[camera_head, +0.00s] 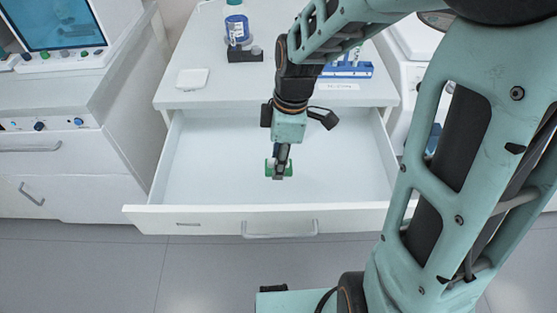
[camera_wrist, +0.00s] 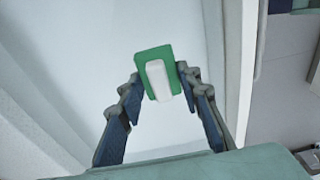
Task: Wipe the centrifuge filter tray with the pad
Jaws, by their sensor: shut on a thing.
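My gripper (camera_head: 280,158) reaches down into a wide, white, open drawer-like tray (camera_head: 215,165) in the head view. It is shut on a green pad (camera_head: 270,171) with a white block on it. In the wrist view the pad (camera_wrist: 144,62) sits between the fingertips of my gripper (camera_wrist: 161,80), slightly tilted, with the white block facing the camera. The pad is over the pale tray floor (camera_wrist: 175,130); I cannot tell whether it touches. No separate filter tray can be made out apart from this open tray.
The tray's front wall with its handle (camera_head: 280,228) faces the grey floor. Cabinets stand on both sides. The tray floor around the pad is clear.

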